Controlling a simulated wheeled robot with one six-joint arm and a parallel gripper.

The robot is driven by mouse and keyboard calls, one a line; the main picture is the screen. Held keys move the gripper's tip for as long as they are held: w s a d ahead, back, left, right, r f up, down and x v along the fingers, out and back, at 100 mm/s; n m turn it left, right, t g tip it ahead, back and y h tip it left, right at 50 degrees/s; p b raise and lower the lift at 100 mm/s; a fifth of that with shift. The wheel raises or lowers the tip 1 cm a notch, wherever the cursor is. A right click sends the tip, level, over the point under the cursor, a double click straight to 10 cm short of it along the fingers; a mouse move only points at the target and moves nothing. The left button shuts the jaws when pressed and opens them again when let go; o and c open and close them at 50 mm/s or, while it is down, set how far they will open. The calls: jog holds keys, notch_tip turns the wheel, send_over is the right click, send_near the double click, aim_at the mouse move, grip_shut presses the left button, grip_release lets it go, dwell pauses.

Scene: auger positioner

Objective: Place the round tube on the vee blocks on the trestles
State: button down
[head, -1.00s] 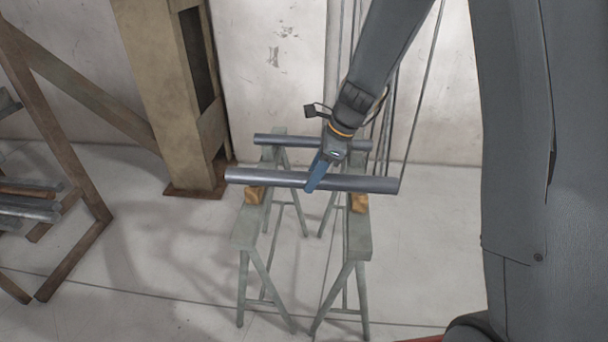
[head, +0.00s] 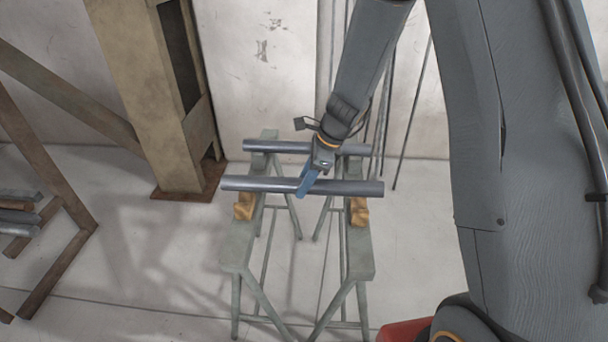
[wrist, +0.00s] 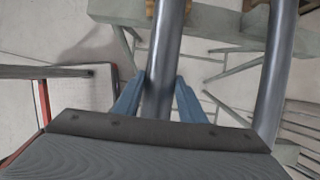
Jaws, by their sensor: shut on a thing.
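My gripper (head: 307,182) is shut on the grey round tube (head: 350,187). The tube lies level across the picture, over the two green trestles (head: 240,245). In the wrist view the tube (wrist: 162,65) runs between my two blue fingers (wrist: 158,98). Orange-brown vee blocks sit on the trestles, one on the left (head: 244,206) and one on the right (head: 359,211), just below the tube in the head view. Whether the tube touches the blocks cannot be told.
A second grey tube (head: 280,147) lies across the far ends of the trestles. A tan steel column (head: 150,90) stands at the left, near a brown rack with metal stock (head: 18,215). Thin rods lean against the back wall.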

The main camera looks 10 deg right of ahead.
jog(key=shift+f, duration=2.1)
jog(key=shift+f, duration=0.1)
jog(key=c, duration=1.2)
grip_release()
jog(key=shift+o, duration=0.2)
jog(key=b+v, duration=0.1)
jog(key=v, duration=0.9)
jog(key=shift+d+r, duration=0.1)
jog(key=shift+r, duration=0.2)
jog(key=shift+s+d+r, duration=0.1)
jog(key=shift+d+r, duration=0.15)
jog(key=shift+r, duration=0.3)
jog(key=shift+s+d+r+n, duration=0.1)
jog(key=shift+s+r+n, duration=0.1)
jog(key=shift+s+n, duration=0.15)
jog(key=s+d+r+n+h, duration=0.1)
jog(key=s+d+n+h, duration=0.1)
jog(key=s+n, duration=0.7)
jog(key=s+d+r+n+h, duration=0.1)
jog(key=s+d+n, duration=0.3)
jog(key=s+n, duration=0.5)
jog(key=shift+s+d+r+n+h, duration=0.2)
jog(key=shift+d+r+n+h, duration=0.2)
jog(key=shift+n+h, duration=0.4)
